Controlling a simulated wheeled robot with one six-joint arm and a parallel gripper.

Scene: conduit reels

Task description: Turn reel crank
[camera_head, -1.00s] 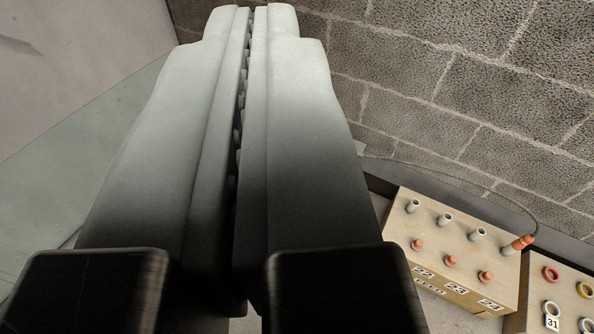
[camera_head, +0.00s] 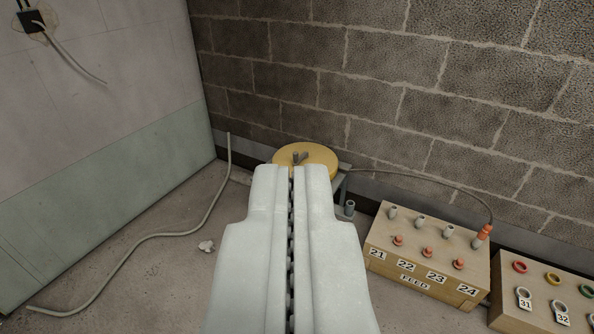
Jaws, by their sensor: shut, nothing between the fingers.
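A yellow round reel (camera_head: 322,155) lies flat on a grey-green stand (camera_head: 341,183) close to the block wall. A small dark crank (camera_head: 298,158) sits on top of the reel, left of its middle. My gripper (camera_head: 291,170) is shut and empty, and its fingers point toward the reel. The fingertips overlap the reel's near edge in the picture, just below the crank. I cannot tell whether they touch it. The gripper hides the front of the reel and most of its stand.
A wooden box marked FEED (camera_head: 420,258), with several pegs, stands at the right. A cable runs from its orange plug (camera_head: 482,236) toward the reel. A second box (camera_head: 545,290) holds coloured rings. A loose pale hose (camera_head: 160,235) lies on the floor at left.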

